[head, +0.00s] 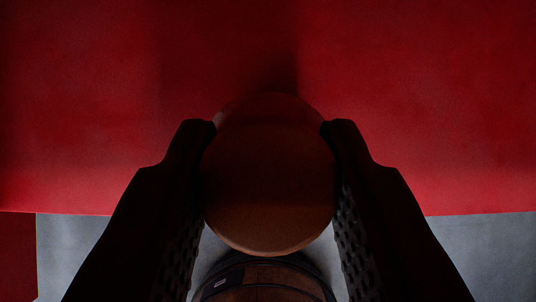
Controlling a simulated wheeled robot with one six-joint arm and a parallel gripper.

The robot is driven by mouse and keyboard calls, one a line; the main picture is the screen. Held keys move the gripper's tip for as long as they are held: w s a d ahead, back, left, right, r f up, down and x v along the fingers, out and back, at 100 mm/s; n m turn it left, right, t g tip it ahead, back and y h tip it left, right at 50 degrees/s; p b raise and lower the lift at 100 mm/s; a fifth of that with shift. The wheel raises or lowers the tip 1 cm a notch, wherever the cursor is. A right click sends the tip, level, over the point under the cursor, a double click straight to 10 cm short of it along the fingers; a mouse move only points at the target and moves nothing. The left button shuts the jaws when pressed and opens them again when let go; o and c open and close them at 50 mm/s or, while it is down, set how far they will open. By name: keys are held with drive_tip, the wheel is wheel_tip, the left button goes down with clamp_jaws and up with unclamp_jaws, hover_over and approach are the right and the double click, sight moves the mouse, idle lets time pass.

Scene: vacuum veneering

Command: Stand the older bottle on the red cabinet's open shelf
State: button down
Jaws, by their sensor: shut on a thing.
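My gripper (268,128) has its two dark fingers closed on the sides of a rounded, dull orange-brown thing (268,185). It looks like the top of a bottle, seen nearly end-on. No marks of age or label show on it, so I cannot tell its age from here. The red cabinet (420,110) shows as a broad, dim red surface filling the upper view beyond the fingers. I cannot tell whether the bottle touches it. A soft shadow falls on the red behind the bottle. The open shelf cannot be made out.
A dark-rimmed, brown rounded form (265,280) shows below the held top; I cannot tell whether it is the bottle's body or something separate. A grey surface (490,250) lies beyond the red's lower edge. Another red patch (16,255) is at lower left.

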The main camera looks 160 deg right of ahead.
drive_tip(key=shift+f, duration=0.1)
drive_tip(key=c, duration=1)
unclamp_jaws()
drive_tip(key=shift+s+d+r, duration=0.1)
drive_tip(key=shift+s+r, duration=0.1)
drive_tip(key=shift+r, duration=0.35)
drive_tip(key=v, duration=0.4)
drive_tip(key=shift+s+r, duration=0.15)
drive_tip(key=shift+r, duration=0.15)
drive_tip(key=s+d, duration=0.3)
drive_tip(key=s, duration=0.8)
drive_tip(key=shift+s+d+f, duration=0.15)
drive_tip(key=shift+s+f, duration=0.05)
drive_tip(key=shift+f, duration=0.05)
